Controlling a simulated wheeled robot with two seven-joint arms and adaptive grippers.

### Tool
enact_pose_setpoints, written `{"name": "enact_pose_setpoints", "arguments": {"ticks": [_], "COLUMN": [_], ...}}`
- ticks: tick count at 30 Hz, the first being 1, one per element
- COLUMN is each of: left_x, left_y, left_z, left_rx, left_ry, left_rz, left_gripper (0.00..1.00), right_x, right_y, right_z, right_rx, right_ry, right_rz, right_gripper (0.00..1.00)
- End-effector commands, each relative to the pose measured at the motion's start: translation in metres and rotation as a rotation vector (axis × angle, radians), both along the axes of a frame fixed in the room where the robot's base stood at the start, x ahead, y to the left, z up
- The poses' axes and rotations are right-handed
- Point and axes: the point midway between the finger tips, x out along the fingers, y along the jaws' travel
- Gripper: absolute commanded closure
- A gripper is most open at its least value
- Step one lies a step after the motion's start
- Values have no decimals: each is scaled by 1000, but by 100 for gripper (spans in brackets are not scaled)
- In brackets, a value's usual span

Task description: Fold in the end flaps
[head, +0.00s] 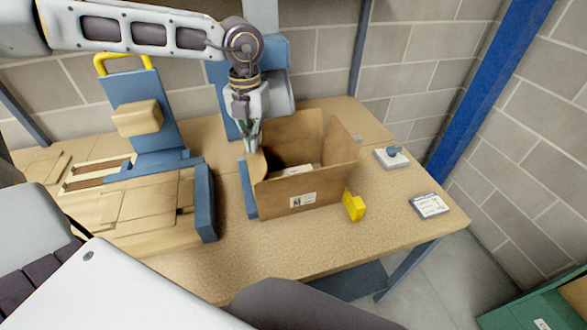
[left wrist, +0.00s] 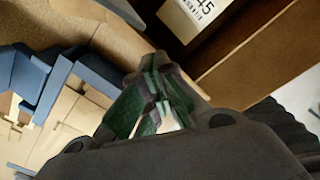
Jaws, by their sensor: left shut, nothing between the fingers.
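An open brown cardboard box (head: 290,197) stands on the workbench, with white labelled items (head: 297,170) inside. Its right end flap (head: 343,137) stands up, and so does the tall back panel (head: 295,137). The left end flap (head: 257,164) shows as a small tan piece, partly hidden by my left gripper (head: 252,147). That gripper is shut and empty, pointing down at the box's left end, at or very near the flap. In the left wrist view its closed fingertips (left wrist: 158,90) are beside the box edge, with a white label (left wrist: 190,14) beyond. My right gripper is out of view.
A yellow block (head: 354,205) sits by the box's front right corner. A grey device (head: 391,157) and a small labelled pad (head: 430,205) lie to the right. A blue stand with a yellow handle (head: 122,62) is left. The front of the bench (head: 310,235) is clear.

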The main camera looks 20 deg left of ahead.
Motion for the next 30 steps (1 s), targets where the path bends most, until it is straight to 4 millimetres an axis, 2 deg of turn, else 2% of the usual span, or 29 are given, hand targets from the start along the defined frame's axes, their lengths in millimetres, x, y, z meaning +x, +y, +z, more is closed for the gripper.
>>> {"name": "enact_pose_setpoints", "arguments": {"ticks": [13,23,30], "left_x": [9,9,9], "left_y": [-11,-11,-11], "left_z": [0,2,13], "left_rx": [-2,-2,-1], "left_ry": [-3,-4,-4], "left_rz": [-1,-1,0], "left_gripper": [100,100,100], "right_x": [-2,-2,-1], "right_y": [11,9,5], "right_z": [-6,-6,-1], "right_rx": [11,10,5], "right_ry": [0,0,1], "right_rz": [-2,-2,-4], "right_gripper": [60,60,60]}}
